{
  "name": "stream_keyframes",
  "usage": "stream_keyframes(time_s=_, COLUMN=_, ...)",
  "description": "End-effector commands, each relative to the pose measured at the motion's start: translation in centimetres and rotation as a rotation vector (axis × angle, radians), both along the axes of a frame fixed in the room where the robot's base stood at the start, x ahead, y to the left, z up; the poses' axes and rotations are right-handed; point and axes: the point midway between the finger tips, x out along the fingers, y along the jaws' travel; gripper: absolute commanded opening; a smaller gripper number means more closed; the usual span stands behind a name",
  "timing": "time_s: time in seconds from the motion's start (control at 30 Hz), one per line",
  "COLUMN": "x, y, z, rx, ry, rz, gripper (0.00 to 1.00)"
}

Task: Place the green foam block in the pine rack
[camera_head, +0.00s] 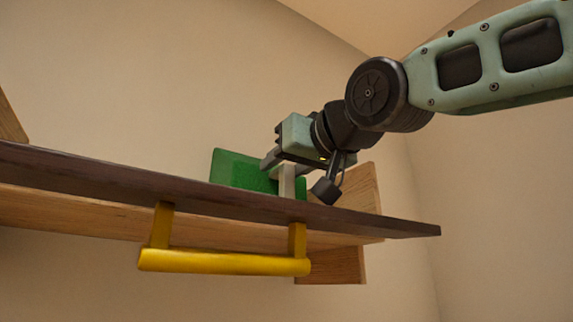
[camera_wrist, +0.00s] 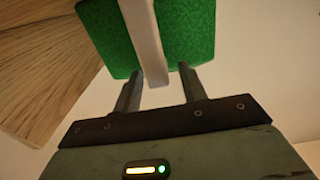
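The green foam block (camera_head: 237,170) stands upright behind the dark front edge of a raised shelf, its lower part hidden. A pale upright bar (camera_head: 287,182) shows against it. My gripper (camera_head: 277,168) is at the block's right part. In the wrist view the green block (camera_wrist: 188,32) lies just past my fingertips (camera_wrist: 160,75), and the pale bar (camera_wrist: 144,35) crosses its face. The fingers are apart, with the bar's end between them and visible gaps on both sides. Pine-coloured wood (camera_head: 360,188) stands right of the block; I cannot tell whether it is the rack.
The shelf's dark edge (camera_head: 120,182) runs across the head view, with a yellow handle (camera_head: 225,262) below it. Another wooden piece (camera_head: 9,120) shows at far left. Wood panels (camera_wrist: 40,60) fill the wrist view's left side. A bare wall lies behind.

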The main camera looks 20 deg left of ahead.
Motion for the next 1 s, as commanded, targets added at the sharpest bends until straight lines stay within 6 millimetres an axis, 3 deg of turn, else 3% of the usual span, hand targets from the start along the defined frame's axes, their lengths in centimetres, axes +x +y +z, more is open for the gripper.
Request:
stream_keyframes(time_s=0.23, x=0.0, y=0.0, z=0.3, rx=0.0, ry=0.0, rz=0.0, gripper=0.42)
stream_keyframes(time_s=0.43, x=-0.2, y=-0.2, z=1.7, rx=0.001, ry=-0.001, rz=0.0, gripper=0.42)
stream_keyframes(time_s=0.8, x=-5.3, y=-6.3, z=0.7, rx=0.003, ry=-0.003, rz=-0.002, gripper=0.42)
stream_keyframes(time_s=1.0, x=-7.2, y=-8.4, z=0.9, rx=0.001, ry=-0.001, rz=0.0, gripper=0.42)
